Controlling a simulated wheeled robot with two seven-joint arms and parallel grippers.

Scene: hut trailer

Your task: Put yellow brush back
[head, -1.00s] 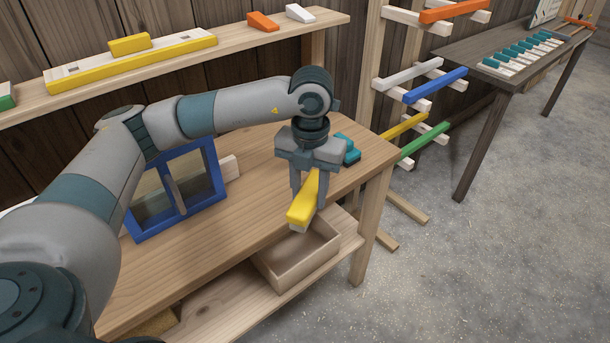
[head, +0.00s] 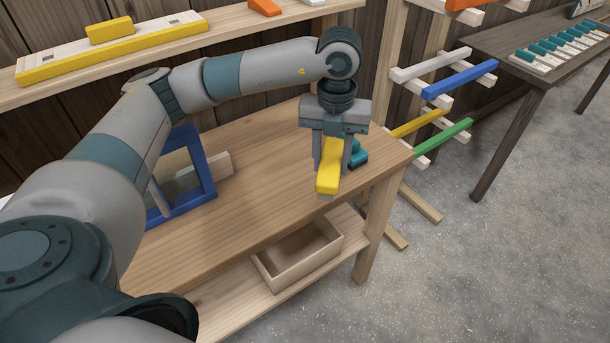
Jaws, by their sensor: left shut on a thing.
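My left gripper (head: 333,158) is shut on the yellow brush (head: 328,178), a yellow block with a pale underside. It holds the brush above the right part of the wooden workbench (head: 245,225), near the front edge. The brush's far end is hidden between the fingers. My right gripper is not in view.
An empty open wooden box (head: 322,257) sits on the lower shelf. A teal object (head: 358,156) lies behind the gripper. A blue-framed window piece (head: 205,165) stands at left. A wall shelf (head: 225,22) holds yellow and orange blocks. A rack with coloured bars (head: 460,80) stands right.

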